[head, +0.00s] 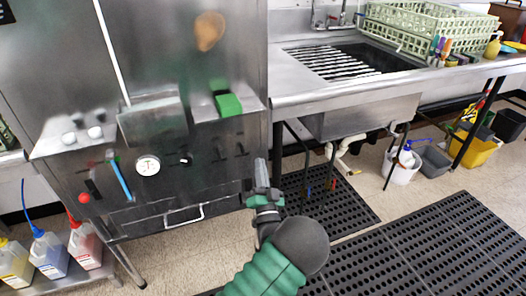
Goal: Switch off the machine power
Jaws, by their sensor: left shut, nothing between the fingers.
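The machine (190,60) is a stainless steel dishwasher filling the left of the head view. Its lower front panel carries a round white gauge (148,165), a small black knob (185,159), a blue handle (120,180) and a red ball knob (84,198). No label shows which control is the power switch. My left gripper (261,172) points upward near the panel's right edge, to the right of these controls. It is shut and empty, and I cannot tell if it touches the machine. My right gripper is out of view.
A steel sink counter (295,92) with a green dish rack (420,28) stands at right. A silver bar handle (183,216) juts out low on the machine. Bottles (50,255) stand at lower left.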

